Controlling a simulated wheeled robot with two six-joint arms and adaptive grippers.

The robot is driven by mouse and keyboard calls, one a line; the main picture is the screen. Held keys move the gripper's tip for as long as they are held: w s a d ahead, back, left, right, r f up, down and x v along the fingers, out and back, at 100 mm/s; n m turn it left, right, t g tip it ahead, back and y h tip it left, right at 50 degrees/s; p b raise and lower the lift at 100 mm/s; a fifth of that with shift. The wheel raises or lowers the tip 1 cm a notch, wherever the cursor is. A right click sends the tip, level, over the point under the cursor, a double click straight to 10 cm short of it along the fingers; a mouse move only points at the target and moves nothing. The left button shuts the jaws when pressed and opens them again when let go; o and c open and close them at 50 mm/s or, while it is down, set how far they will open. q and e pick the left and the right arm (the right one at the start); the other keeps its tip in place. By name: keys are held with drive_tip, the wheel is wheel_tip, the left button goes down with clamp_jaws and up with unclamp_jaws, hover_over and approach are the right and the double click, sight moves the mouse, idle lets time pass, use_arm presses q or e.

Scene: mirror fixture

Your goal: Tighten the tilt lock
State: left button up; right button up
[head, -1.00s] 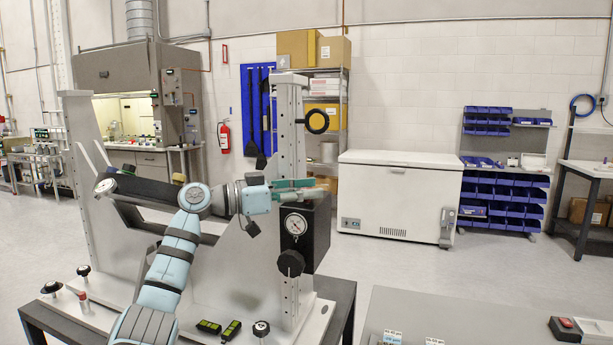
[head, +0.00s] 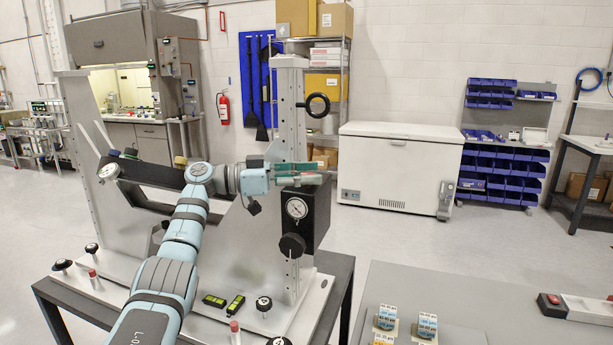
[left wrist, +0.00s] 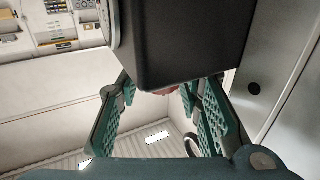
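The fixture is a light upright frame with a post (head: 290,110) on its right side. On the post is a black box (head: 317,215) with a round dial (head: 297,208) and a black knob (head: 292,246) below it. A black ring handle (head: 317,105) sticks out higher up. I cannot tell which part is the tilt lock. My left gripper (head: 305,173) is open, its green fingers apart at the top of the box. In the left wrist view, the black box (left wrist: 190,40) fills the top middle, with a small reddish part (left wrist: 165,91) at its lower edge, between the fingers (left wrist: 160,115). My right gripper is out of view.
Small black knobs (head: 264,304) and yellow-black blocks (head: 214,300) sit on the fixture's base. A grey table (head: 460,290) at right front holds small labelled blocks (head: 427,324) and a red-buttoned device (head: 552,305). A white chest freezer (head: 395,170) stands behind; floor lies between.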

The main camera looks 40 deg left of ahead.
use_arm(q)
drive_tip(key=shift+o, duration=0.9)
